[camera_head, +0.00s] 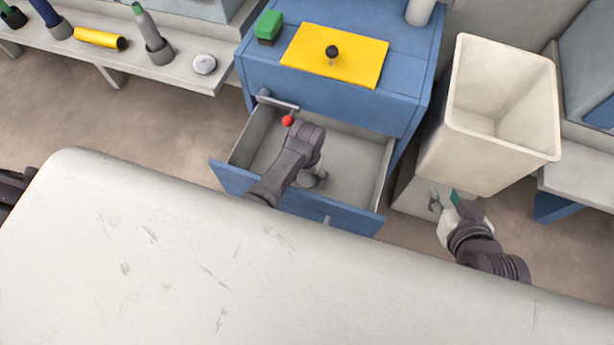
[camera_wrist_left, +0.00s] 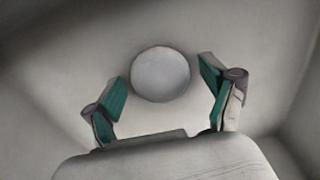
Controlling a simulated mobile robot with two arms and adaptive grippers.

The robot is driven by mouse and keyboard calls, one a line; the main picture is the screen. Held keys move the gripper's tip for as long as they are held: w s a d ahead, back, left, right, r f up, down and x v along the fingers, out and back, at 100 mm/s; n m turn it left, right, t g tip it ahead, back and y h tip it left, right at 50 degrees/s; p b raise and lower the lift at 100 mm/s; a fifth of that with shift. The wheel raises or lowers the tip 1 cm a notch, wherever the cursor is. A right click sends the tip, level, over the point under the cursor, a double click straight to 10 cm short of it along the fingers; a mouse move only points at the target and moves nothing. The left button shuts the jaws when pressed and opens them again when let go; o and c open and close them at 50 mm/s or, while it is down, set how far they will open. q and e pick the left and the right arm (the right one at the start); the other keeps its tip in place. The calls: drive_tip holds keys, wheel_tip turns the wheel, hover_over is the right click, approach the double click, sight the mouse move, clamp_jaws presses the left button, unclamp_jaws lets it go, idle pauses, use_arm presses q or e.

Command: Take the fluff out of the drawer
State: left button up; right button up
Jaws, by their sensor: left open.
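The blue drawer (camera_head: 350,217) is pulled out of the blue cabinet (camera_head: 410,75). My left arm reaches down into it, and my left gripper (camera_head: 313,178) is low inside, mostly hidden by its own wrist. In the left wrist view the left gripper (camera_wrist_left: 162,88) is open, with green pads on both fingers. A round pale grey ball, seemingly the fluff (camera_wrist_left: 160,74), lies on the drawer floor between and slightly beyond the fingertips, not gripped. The fluff cannot be made out in the head view. My right gripper (camera_head: 445,199) is empty, fingers apart, beside the bin.
A tall cream bin (camera_head: 500,165) stands right of the cabinet and looks empty. A yellow plate (camera_head: 350,62) with a black knob and a green block (camera_head: 268,25) are on the cabinet. A white round piece (camera_head: 204,64) lies on the left shelf. A pale surface fills the foreground.

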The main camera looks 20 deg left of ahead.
use_arm(q)
drive_tip(key=c, duration=0.9)
drive_tip(key=shift+c, duration=0.2)
drive_tip(key=shift+r, duration=0.1)
